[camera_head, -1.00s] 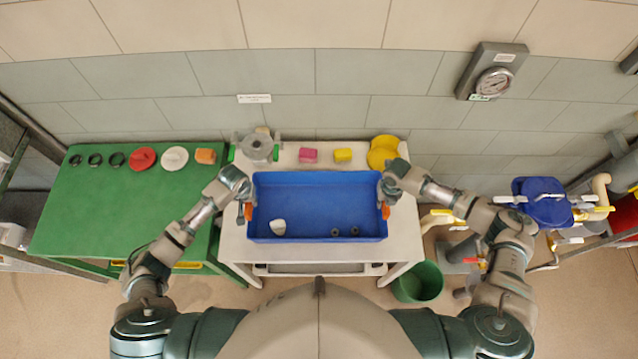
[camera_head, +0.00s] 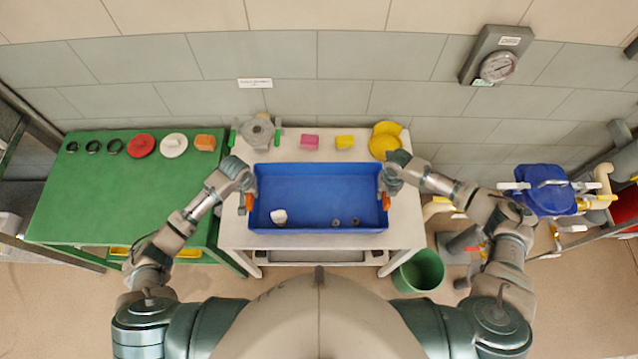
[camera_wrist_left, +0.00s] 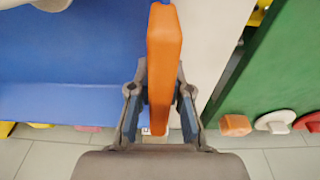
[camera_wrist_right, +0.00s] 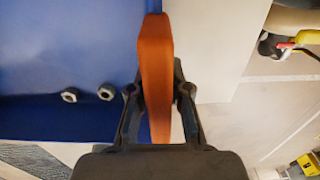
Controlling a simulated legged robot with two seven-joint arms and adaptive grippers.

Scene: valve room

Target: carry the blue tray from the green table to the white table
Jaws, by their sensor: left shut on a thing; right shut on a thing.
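The blue tray (camera_head: 318,190) is over the white table (camera_head: 412,225); whether it touches the top I cannot tell. A whitish lump (camera_head: 278,216) and two small grey nuts (camera_head: 345,222) lie inside it. My left gripper (camera_head: 247,201) is shut on the tray's orange left handle, which shows upright between the fingers in the left wrist view (camera_wrist_left: 162,80). My right gripper (camera_head: 385,198) is shut on the orange right handle, also clear in the right wrist view (camera_wrist_right: 156,80). The green table (camera_head: 115,205) stands to the left.
Behind the tray on the white table are a grey valve part (camera_head: 257,132), a pink block (camera_head: 309,142), a yellow block (camera_head: 345,142) and a yellow part (camera_head: 385,141). A green bucket (camera_head: 420,270) stands at the right. Blue valve equipment (camera_head: 545,190) is further right.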

